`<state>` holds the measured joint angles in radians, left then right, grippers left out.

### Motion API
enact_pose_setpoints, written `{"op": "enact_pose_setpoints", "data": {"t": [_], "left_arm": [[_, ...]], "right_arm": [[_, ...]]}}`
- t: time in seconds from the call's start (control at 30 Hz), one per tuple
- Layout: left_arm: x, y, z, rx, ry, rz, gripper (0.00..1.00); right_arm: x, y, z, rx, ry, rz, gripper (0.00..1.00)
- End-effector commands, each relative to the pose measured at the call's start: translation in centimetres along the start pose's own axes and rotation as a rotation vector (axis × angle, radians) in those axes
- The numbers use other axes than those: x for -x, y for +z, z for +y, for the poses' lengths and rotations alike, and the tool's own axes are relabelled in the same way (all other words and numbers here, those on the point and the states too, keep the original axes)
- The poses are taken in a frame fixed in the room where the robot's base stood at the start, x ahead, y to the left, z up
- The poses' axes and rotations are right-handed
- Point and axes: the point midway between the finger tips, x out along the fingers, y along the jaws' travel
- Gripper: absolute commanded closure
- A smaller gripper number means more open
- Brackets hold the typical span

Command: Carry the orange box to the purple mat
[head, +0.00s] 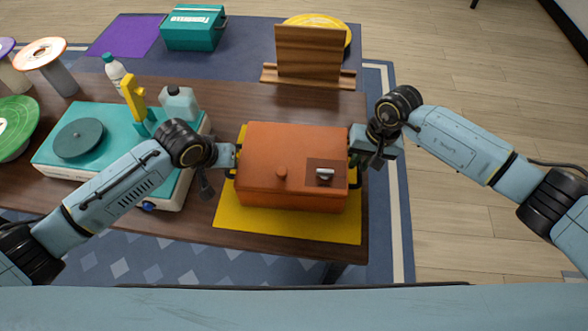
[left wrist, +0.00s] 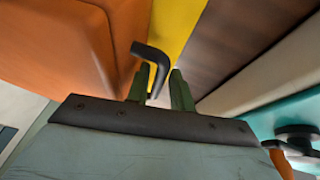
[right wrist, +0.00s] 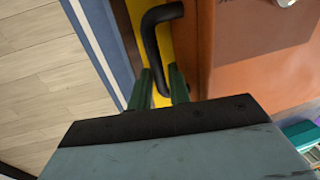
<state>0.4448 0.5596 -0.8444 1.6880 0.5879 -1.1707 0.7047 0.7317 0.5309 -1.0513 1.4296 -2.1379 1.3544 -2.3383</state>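The orange box (head: 285,150), with a lid knob and a black handle on each side, is over the yellow mat (head: 290,228) at the table's near edge and looks level. The purple mat (head: 127,35) lies empty at the far left. My left gripper (head: 228,158) is at the box's left side, its fingers close around the left handle (left wrist: 152,55) in the left wrist view. My right gripper (head: 358,158) is at the right side, its fingers close on the right handle (right wrist: 152,40) in the right wrist view. The contact points are partly hidden.
A teal box (head: 194,28) stands right beside the purple mat. A wooden stand (head: 310,55) and yellow spool (head: 330,22) are at the back. A teal machine (head: 115,135), bottle (head: 114,68) and several spools crowd the left. The blue-grey tabletop area centre-back is clear.

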Motion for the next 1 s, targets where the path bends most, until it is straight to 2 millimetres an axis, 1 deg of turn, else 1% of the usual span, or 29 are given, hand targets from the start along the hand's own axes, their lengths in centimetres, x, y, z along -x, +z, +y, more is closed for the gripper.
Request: {"op": "enact_pose_setpoints", "data": {"t": [0.1,0.2,0.47,0.5,0.63,0.67,1.0], "left_arm": [[-0.9,-0.04,0.05,0.0,0.001,0.001,0.77],[-1.27,0.0,0.0,-0.001,-0.001,0.0,0.77],[-1.34,0.01,0.01,-0.001,0.0,0.0,0.77],[-1.34,0.01,0.01,-0.001,0.0,0.0,0.78],[-1.33,0.01,0.01,-0.001,0.0,0.0,0.95],[-1.33,0.01,0.01,-0.001,0.0,0.0,0.99],[-1.32,0.01,-0.01,-0.001,-0.001,0.0,1.0]], "right_arm": [[-0.92,0.01,-0.08,-0.001,-0.002,0.0,0.81],[-1.28,0.02,-0.02,-0.001,-0.001,-0.001,0.81],[-1.35,0.01,-0.01,-0.001,-0.001,0.0,0.81],[-1.35,0.01,-0.01,0.0,-0.001,0.0,0.83],[-1.33,0.01,-0.01,-0.001,-0.001,0.0,1.0],[-1.33,0.01,-0.01,-0.001,-0.001,0.0,1.0],[-1.3,-0.01,0.0,-0.001,0.0,0.0,1.0]]}}
